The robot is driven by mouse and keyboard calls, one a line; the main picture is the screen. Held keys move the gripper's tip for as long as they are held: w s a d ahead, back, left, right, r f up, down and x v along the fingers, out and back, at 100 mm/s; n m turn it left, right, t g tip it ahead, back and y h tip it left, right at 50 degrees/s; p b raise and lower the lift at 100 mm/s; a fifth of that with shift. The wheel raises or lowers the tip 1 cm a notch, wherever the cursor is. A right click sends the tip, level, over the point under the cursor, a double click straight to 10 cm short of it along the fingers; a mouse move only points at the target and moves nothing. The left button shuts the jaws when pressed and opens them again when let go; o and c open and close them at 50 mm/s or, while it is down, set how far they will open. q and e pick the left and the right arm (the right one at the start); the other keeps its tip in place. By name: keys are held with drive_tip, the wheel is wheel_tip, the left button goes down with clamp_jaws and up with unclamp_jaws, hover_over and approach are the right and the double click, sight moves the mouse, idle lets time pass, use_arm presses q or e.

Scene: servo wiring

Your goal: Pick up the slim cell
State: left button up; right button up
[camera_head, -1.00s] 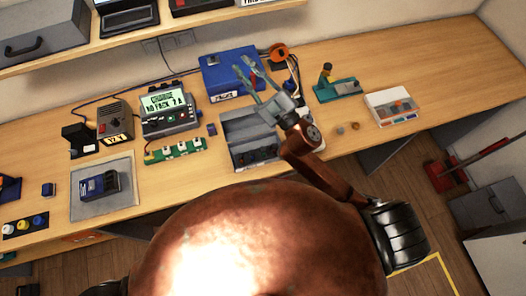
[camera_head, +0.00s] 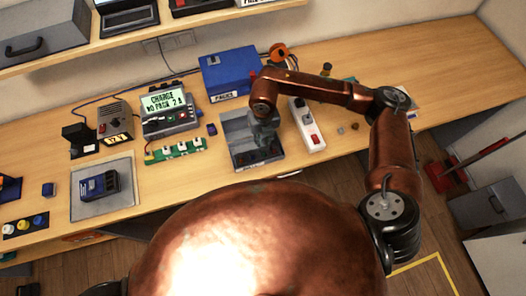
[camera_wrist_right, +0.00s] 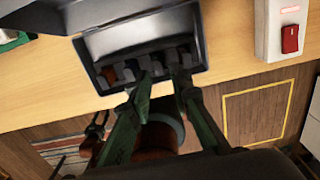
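My right gripper (camera_head: 264,134) points down over the grey tray (camera_head: 236,126) in the head view. In the right wrist view the green fingers (camera_wrist_right: 163,76) are apart, their tips at the front row of dark slots in the tray (camera_wrist_right: 137,36). Small grey and dark pieces sit in this row, partly hidden by the fingertips. I cannot tell which of them is the slim cell, or whether a fingertip touches one. Nothing is clearly held between the fingers. My left gripper is out of view.
A white power strip with a red switch (camera_head: 313,139) lies right of the tray. The blue box (camera_head: 229,72) stands behind it. The charger (camera_head: 168,108) and a green board (camera_head: 176,151) are to the left. A blue pack (camera_head: 98,186) lies on a grey mat (camera_head: 122,203).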

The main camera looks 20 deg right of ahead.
sight(263, 149)
drive_tip(key=f, duration=0.2)
drive_tip(key=f+p, duration=0.1)
drive_tip(key=f, duration=0.3)
drive_tip(key=shift+s+a+f+p, duration=0.2)
drive_tip(key=shift+s+f+p, duration=0.1)
drive_tip(key=shift+p, duration=0.1)
drive_tip(key=shift+w+f, duration=0.1)
drive_tip(key=shift+f, duration=0.2)
drive_tip(key=shift+c, duration=0.7)
clamp_jaws()
